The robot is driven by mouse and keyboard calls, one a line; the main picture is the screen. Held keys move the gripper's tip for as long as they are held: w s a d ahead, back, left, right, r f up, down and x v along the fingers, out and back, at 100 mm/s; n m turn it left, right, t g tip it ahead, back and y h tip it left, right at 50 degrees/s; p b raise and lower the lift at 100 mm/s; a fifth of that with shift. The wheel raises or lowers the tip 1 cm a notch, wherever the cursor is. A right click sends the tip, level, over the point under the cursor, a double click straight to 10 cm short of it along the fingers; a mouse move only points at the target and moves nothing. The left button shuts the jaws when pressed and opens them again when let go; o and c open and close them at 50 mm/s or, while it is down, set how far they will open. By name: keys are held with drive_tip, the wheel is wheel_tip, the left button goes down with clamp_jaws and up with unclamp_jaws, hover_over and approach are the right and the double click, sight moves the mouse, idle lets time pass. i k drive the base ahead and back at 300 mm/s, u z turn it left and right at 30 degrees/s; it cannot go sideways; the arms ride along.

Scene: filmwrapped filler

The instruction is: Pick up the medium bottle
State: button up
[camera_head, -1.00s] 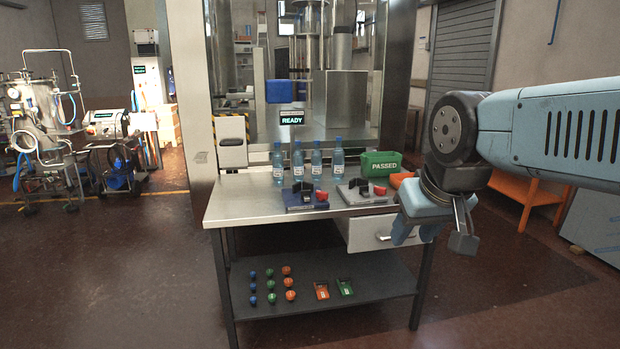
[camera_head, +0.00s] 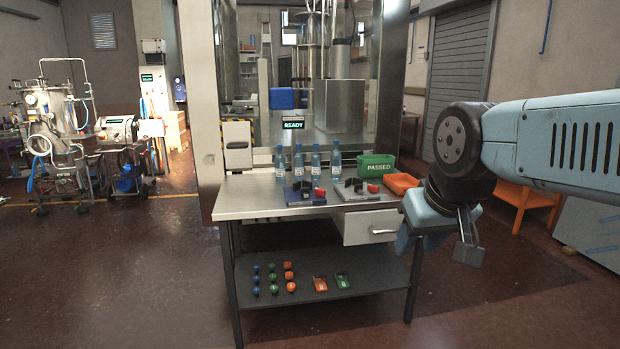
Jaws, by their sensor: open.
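Several clear bottles with blue caps and white labels stand upright in a row at the back of the metal workbench (camera_head: 245,200). They are a left bottle (camera_head: 280,166), a second bottle (camera_head: 298,167), a third bottle (camera_head: 316,163) and a right bottle (camera_head: 336,160). They look alike in size, and I cannot tell which one is the medium bottle. My gripper (camera_head: 437,240) hangs at the bench's right front, near the drawer, well apart from the bottles. It is open, with nothing visible between its fingers.
In front of the bottles lie a blue device (camera_head: 296,199) and a grey device (camera_head: 352,196). A green "PASSED" bin (camera_head: 376,167) and an orange tray (camera_head: 401,181) stand on the right. The lower shelf (camera_head: 335,267) holds small coloured balls and two tags. The bench's left front is clear.

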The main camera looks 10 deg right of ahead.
sight(280, 160)
drive_tip(key=u, duration=0.2)
drive_tip(key=i, duration=0.9)
drive_tip(key=z, duration=0.1)
